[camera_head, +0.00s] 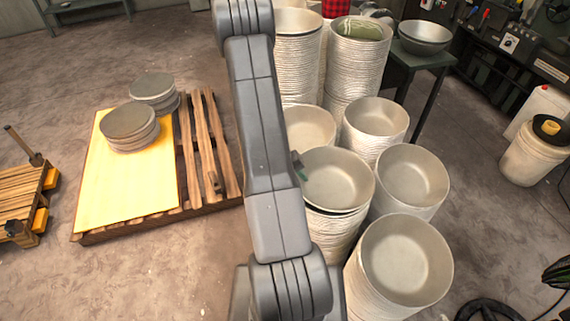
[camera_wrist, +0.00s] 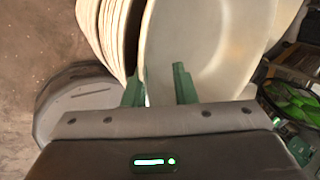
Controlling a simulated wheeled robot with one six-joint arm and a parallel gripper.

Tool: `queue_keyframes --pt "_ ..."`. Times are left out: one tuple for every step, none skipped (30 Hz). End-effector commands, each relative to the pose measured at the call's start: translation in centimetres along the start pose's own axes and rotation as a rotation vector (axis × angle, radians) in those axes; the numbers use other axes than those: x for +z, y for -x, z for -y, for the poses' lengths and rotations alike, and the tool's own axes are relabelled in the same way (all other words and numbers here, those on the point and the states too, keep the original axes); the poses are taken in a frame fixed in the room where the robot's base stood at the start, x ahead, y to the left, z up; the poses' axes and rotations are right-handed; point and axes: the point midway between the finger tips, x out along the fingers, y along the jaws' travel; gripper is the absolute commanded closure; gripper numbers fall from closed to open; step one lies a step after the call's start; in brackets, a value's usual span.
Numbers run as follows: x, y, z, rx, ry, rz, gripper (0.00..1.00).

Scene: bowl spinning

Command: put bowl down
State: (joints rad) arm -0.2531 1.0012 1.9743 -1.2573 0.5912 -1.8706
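A pale metal bowl (camera_head: 338,180) is on top of a stack of similar bowls, right beside my arm in the head view. A dark gap shows under its rim at the front. In the wrist view the bowl (camera_wrist: 205,50) fills the upper middle, with stacked rims (camera_wrist: 113,30) just to its left. My gripper (camera_wrist: 158,86) has its two green fingers apart, one outside the bowl's wall and one inside it. Bare bowl surface shows between the rim and the inner finger. In the head view only a green part of my gripper (camera_head: 299,166) shows at the bowl's left edge.
Several tall bowl stacks crowd around, including one in front (camera_head: 406,262) and one to the right (camera_head: 413,177). A wooden pallet (camera_head: 212,150) with a yellow board (camera_head: 100,180) and metal discs stands left. A green table (camera_head: 425,58) holds bowls behind. Floor is clear at lower left.

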Motion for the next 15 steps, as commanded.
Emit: queue_keyframes --pt "0.1 1.6 0.1 0.000 0.001 0.007 0.76" --pt "0.1 2.3 0.1 -0.001 0.001 0.006 0.76" --pt "0.1 3.2 0.1 -0.001 0.001 0.006 0.76" --pt "0.1 3.9 0.1 0.000 0.000 0.006 0.76" --pt "0.1 4.6 0.1 0.000 0.001 0.007 0.76" --pt "0.1 5.5 0.1 -0.001 0.000 0.006 0.76" --pt "0.1 6.1 0.1 0.000 0.001 0.006 0.76" --pt "0.1 6.7 0.1 0.000 0.000 0.005 0.76" --pt "0.1 7.4 0.1 0.000 0.000 0.005 0.76" --pt "0.1 7.9 0.1 -0.001 0.001 0.005 0.76" --pt "0.0 8.3 0.0 0.000 0.000 0.004 0.76" --pt "0.1 8.8 0.0 0.000 0.000 0.004 0.76" --pt "0.1 9.2 0.0 0.000 0.000 0.003 0.76" --pt "0.1 9.5 0.0 -0.001 0.000 0.003 0.76" --pt "0.0 9.8 0.0 -0.001 0.000 0.002 0.76"
